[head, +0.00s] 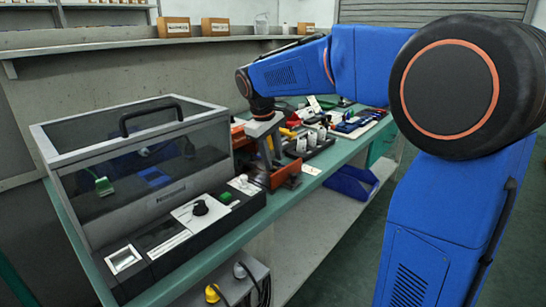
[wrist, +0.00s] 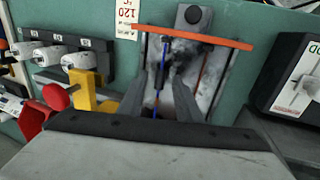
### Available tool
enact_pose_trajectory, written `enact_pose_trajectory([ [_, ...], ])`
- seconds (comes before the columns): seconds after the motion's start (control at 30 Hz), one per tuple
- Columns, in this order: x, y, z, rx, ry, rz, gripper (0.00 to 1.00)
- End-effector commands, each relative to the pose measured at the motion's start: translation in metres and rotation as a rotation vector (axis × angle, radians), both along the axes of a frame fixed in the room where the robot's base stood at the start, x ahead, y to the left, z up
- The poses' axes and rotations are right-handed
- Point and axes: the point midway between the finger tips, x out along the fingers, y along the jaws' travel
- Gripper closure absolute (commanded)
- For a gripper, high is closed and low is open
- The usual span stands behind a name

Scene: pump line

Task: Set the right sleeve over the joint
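My gripper (wrist: 160,96) is at the lower middle of the wrist view, its two grey fingers apart over a metal fixture (wrist: 205,90). No sleeve is visible between them. A thin blue strand (wrist: 164,58) runs lengthwise between the fingers, with a small orange-brown spot low on it that may be the joint; it is too small to tell. White cylindrical pieces (wrist: 80,61), which may be the sleeves, sit in a dark labelled rack (wrist: 62,47) at the left.
An orange bar (wrist: 195,37) crosses the fixture's far end. A yellow part with a red knob (wrist: 55,97) stands close left. A glazed case (head: 140,160) with a black control panel (head: 160,250) fills the near bench. A blue bin (head: 350,184) sits below the bench edge.

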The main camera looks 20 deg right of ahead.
Motion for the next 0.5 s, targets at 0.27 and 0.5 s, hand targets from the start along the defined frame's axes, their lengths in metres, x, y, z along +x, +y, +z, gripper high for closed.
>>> enact_pose_trajectory([
  [0.27,-0.0001,0.0001,0.0004,0.0,0.0,0.0,1.0],
  [0.5,0.008,0.0045,0.001,-0.001,-0.001,0.001,1.0],
])
